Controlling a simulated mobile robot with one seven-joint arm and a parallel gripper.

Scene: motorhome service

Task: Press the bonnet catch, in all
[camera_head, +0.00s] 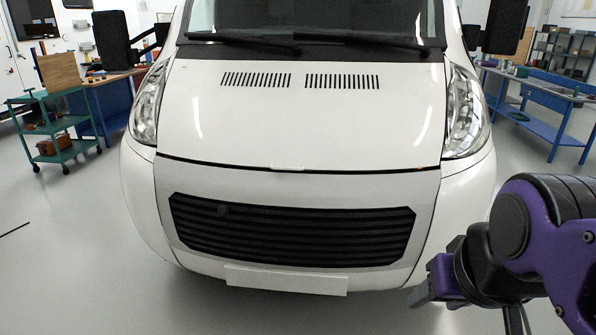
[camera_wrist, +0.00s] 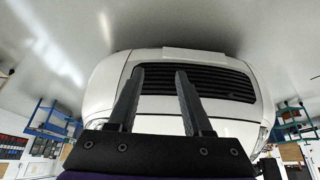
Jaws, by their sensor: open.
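The white motorhome's bonnet (camera_head: 300,120) is down and faces me in the head view. A dark seam runs along its front edge. A small pale piece (camera_head: 288,167) sits at the middle of this seam; it may be the catch, but it is too small to tell. The black grille (camera_head: 290,232) is below it. My gripper (camera_head: 424,291) is low in front of the van's right side, apart from it. In the upside-down wrist view my gripper (camera_wrist: 160,74) is open and empty, its two fingers toward the grille (camera_wrist: 210,82). No catch can be made out there.
A white plate (camera_head: 286,279) is under the grille. A green trolley (camera_head: 55,128) and a bench stand at left; a blue workbench (camera_head: 540,97) is at right. The grey floor before the van is clear.

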